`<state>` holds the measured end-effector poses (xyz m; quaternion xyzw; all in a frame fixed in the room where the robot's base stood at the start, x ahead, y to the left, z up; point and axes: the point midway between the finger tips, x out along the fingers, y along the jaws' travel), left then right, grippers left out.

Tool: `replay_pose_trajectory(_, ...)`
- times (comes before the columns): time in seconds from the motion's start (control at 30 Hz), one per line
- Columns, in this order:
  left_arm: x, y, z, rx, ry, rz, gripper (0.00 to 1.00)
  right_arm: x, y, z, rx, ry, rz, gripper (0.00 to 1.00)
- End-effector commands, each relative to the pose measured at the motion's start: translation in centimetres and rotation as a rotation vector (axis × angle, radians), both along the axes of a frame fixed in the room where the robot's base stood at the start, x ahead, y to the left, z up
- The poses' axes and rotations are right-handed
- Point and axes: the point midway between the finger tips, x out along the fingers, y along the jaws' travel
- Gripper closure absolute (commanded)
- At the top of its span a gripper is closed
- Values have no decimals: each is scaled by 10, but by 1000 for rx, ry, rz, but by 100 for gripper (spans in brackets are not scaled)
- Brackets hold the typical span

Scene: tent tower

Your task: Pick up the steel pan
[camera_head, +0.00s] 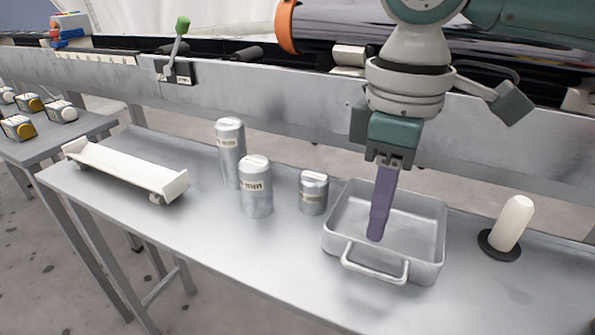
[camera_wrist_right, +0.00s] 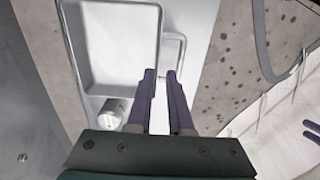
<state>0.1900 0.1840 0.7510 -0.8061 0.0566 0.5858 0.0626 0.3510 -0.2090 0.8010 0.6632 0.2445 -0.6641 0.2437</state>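The steel pan (camera_head: 434,245) is a rectangular open tray on the metal table, with a loop handle (camera_head: 376,275) on its near side. My right gripper (camera_head: 376,238) points down, its purple fingers appearing over the pan's inside in the head view. In the right wrist view, the open fingers (camera_wrist_right: 160,72) have an empty gap between them. They appear near the pan's handle-side wall, with the pan (camera_wrist_right: 125,84) to the left and the handle (camera_wrist_right: 184,55) by the fingertips. I cannot tell their height above the pan. My left gripper is not in view.
Several metal cylinders stand left of the pan, the small one (camera_head: 313,193) closest. A white peg on a black base (camera_head: 510,226) stands to the right. A white wheeled tray (camera_head: 125,172) is at the left end. A metal rail (camera_head: 270,104) runs behind.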

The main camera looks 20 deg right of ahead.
Motion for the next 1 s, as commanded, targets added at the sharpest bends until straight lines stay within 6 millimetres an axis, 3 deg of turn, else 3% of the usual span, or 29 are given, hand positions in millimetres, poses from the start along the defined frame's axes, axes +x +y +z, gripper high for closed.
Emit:
replay_pose_trajectory(0.23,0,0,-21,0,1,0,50,-3,-4,-40,-3,2,1,81)
replay_pose_trajectory(0.4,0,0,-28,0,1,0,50,-3,-4,-58,-1,0,3,81)
replay_pose_trajectory(0.67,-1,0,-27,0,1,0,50,-3,-3,-59,-1,-2,3,81)
replay_pose_trajectory(0.83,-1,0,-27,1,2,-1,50,-3,-3,-59,-1,-2,3,99)
replay_pose_trajectory(1.0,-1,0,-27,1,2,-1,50,-3,-3,-59,-1,-2,3,100)
